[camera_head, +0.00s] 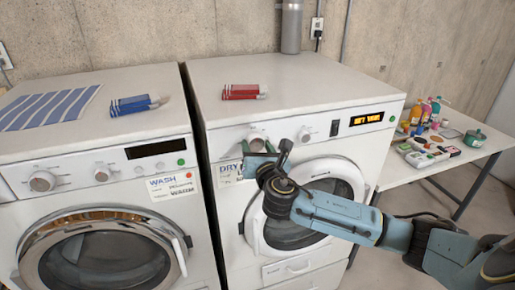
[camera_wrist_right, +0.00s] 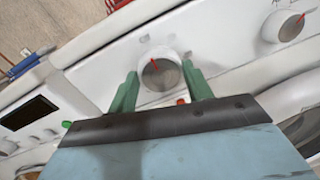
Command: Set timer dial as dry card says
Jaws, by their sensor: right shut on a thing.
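The dryer on the right has a round timer dial (camera_head: 257,138) on its front panel, which also shows in the wrist view (camera_wrist_right: 160,75). My right gripper (camera_head: 259,146) is at this dial, with one green finger on each side, shut on it. The dial's red mark points up and slightly left in the wrist view. The DRY card (camera_head: 230,172) is on the dryer front just below the dial. My gripper and wrist hide much of the card, and its small text is unreadable. My left gripper is not in view.
A second dial (camera_head: 305,134) and a lit orange display (camera_head: 367,118) sit right of the timer dial. The washer (camera_head: 95,150) at left bears a WASH card (camera_head: 172,186). A red box (camera_head: 241,92) lies on the dryer. A cluttered table (camera_head: 480,148) stands right.

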